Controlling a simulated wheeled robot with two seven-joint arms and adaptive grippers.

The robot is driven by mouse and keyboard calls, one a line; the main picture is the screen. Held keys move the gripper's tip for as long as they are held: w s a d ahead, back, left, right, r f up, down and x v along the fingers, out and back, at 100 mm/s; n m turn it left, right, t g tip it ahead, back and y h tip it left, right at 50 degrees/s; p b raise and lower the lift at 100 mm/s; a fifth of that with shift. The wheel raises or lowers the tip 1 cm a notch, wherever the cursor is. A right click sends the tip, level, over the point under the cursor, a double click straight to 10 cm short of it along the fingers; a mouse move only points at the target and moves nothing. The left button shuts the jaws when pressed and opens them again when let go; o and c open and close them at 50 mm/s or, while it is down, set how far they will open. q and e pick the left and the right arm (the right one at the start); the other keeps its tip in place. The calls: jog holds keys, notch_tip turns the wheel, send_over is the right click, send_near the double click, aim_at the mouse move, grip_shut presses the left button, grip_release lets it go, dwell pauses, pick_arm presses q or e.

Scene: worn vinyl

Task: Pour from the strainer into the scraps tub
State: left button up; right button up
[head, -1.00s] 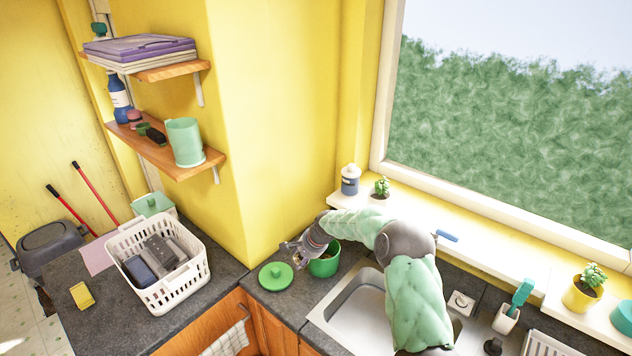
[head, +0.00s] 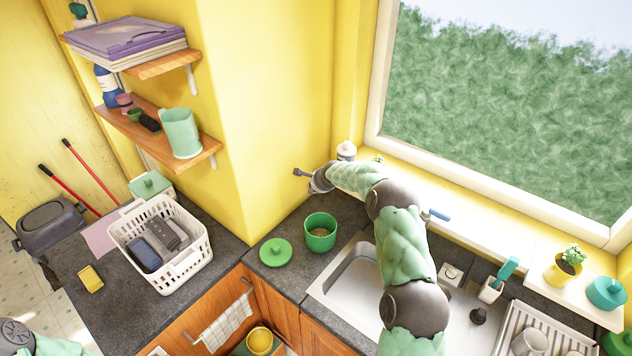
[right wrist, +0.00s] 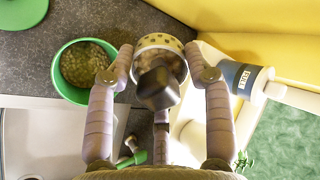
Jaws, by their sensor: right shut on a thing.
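The strainer (right wrist: 160,42), pale with dark perforations, sits between the fingers of my right gripper (right wrist: 160,75) in the right wrist view. The gripper is shut on it. A dark block covers part of it, so what lies inside is unclear. In the head view my right gripper (head: 308,178) is raised behind and above the green scraps tub (head: 320,240), near the yellow wall. The tub stands upright and open on the counter with brownish bits inside. It also shows in the right wrist view (right wrist: 62,72), left of the strainer and apart from it. My left gripper is out of view.
A green lid (head: 276,252) lies left of the tub. The sink (head: 345,283) is to its right. A white basket (head: 190,262) stands on the left counter.

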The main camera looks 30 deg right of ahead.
jog(key=shift+f, duration=0.95)
jog(key=shift+s+t+b, duration=0.25)
jog(key=shift+t+b, duration=0.05)
jog(key=shift+t, duration=0.4)
jog(key=shift+s+f+t+h+b, duration=0.1)
jog(key=shift+s+t+h+b, duration=0.15)
jog(key=shift+t+b, duration=0.75)
jog(key=shift+w+a+b, duration=0.1)
jog(key=shift+b, duration=0.2)
jog(key=shift+r, duration=0.3)
jog(key=shift+f, duration=0.1)
